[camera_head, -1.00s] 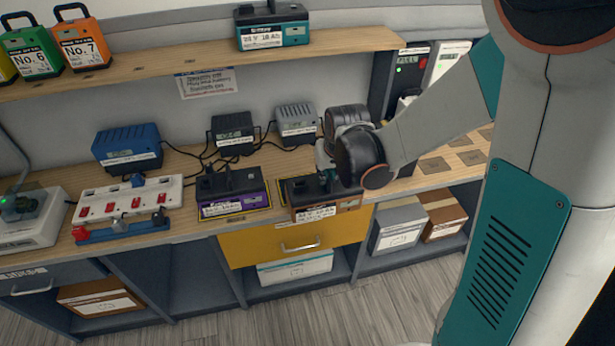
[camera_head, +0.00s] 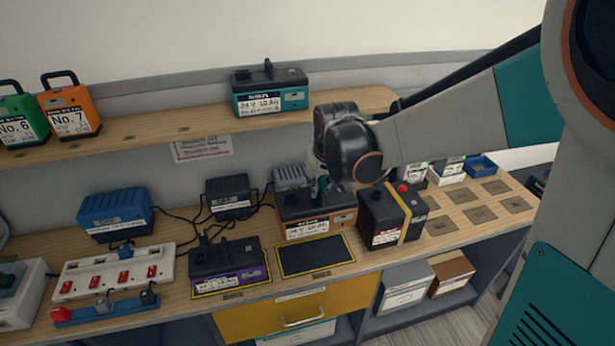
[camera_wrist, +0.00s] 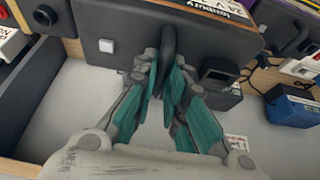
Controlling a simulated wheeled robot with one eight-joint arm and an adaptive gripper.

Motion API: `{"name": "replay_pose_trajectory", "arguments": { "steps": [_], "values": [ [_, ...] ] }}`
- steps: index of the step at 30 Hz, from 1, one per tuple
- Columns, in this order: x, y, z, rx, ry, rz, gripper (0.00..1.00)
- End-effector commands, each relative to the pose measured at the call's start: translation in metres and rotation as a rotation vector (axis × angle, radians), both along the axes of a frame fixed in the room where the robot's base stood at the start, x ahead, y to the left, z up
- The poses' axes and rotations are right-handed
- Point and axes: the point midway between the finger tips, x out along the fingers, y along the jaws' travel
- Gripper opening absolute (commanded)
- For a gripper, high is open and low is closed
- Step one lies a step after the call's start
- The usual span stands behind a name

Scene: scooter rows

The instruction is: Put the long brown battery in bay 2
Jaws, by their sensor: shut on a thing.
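The long brown battery (camera_head: 317,215) has a dark top, an orange-brown band and a white label. My gripper (camera_head: 322,187) is shut on its top handle and holds it up, seemingly level, above and behind a bare yellow-edged dark mat (camera_head: 316,256). In the wrist view the teal fingers (camera_wrist: 168,85) close around the dark handle (camera_wrist: 169,45), with the battery's dark top (camera_wrist: 110,22) beyond. A purple-banded battery (camera_head: 228,265) sits on the yellow-edged mat to the left. I cannot read any bay number.
A black battery with a red knob (camera_head: 393,215) stands close on the right. Blue (camera_head: 115,213), black (camera_head: 230,197) and grey (camera_head: 291,178) chargers with cables line the back. A teal battery (camera_head: 270,90) stands on the shelf. Brown squares (camera_head: 460,195) at the right are bare.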

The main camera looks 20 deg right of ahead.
Motion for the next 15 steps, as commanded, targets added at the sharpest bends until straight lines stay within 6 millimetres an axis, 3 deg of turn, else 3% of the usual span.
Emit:
{"name": "replay_pose_trajectory", "arguments": {
  "steps": [9, 15],
  "values": [
    [0.001, 0.000, -0.066, 0.000, -0.002, 0.000, 0.00],
    [0.001, 0.000, -0.098, 0.000, -0.002, -0.001, 0.00]
  ]
}}
